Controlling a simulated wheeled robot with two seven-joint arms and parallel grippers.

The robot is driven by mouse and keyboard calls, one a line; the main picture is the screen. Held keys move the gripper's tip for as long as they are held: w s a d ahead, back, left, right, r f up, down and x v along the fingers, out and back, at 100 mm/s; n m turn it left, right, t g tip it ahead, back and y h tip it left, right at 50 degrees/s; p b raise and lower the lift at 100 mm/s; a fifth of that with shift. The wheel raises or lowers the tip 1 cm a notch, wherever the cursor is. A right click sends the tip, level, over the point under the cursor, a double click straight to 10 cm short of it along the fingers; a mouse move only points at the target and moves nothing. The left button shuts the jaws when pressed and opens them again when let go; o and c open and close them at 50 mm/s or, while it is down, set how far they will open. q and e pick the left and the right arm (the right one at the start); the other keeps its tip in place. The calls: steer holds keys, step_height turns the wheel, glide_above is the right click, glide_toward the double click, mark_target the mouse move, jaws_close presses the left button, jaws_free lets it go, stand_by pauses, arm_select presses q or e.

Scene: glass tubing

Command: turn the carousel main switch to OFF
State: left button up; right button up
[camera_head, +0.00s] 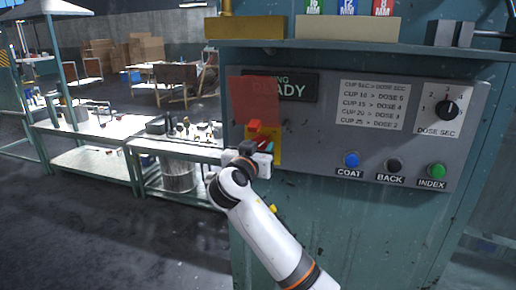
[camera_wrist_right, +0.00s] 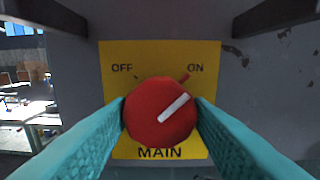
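The carousel main switch is a red round knob (camera_wrist_right: 160,112) with a white pointer, on a yellow plate (camera_wrist_right: 150,54) marked OFF at upper left, ON at upper right and MAIN below. The pointer is aimed up and right, toward ON. My right gripper (camera_wrist_right: 161,115) has its teal fingers on both sides of the knob, their tips appearing to touch its edges. In the head view my right gripper (camera_head: 254,150) is at the panel's left end, hiding part of the yellow plate (camera_head: 277,150); some red of the switch (camera_head: 254,126) shows above it. My left gripper is out of view.
A see-through red flap (camera_head: 254,96) stands above the switch, over part of the READY display (camera_head: 296,88). The grey panel (camera_head: 320,140) also bears blue, black and green buttons and a dose dial (camera_head: 446,107). Benches (camera_head: 90,130) stand left of the machine.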

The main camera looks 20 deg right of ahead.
steer(key=c, duration=0.5)
steer(key=shift+o, duration=0.2)
steer(key=shift+n, duration=0.4)
steer(key=n+p, duration=0.1)
steer(key=n, duration=0.2)
steer(key=shift+n, duration=0.3)
steer(key=n+p, duration=0.2)
steer(key=n, duration=0.1)
steer(key=shift+n, duration=0.4)
steer(key=n+p, duration=0.2)
steer(key=n, duration=0.1)
steer(key=n+p, duration=0.2)
steer(key=n, duration=0.1)
steer(key=shift+d+r, duration=0.1)
steer(key=shift+r, duration=0.1)
steer(key=shift+f+n+p, duration=0.15)
steer(key=shift+n+p, duration=1.45)
steer(key=shift+n, duration=0.3)
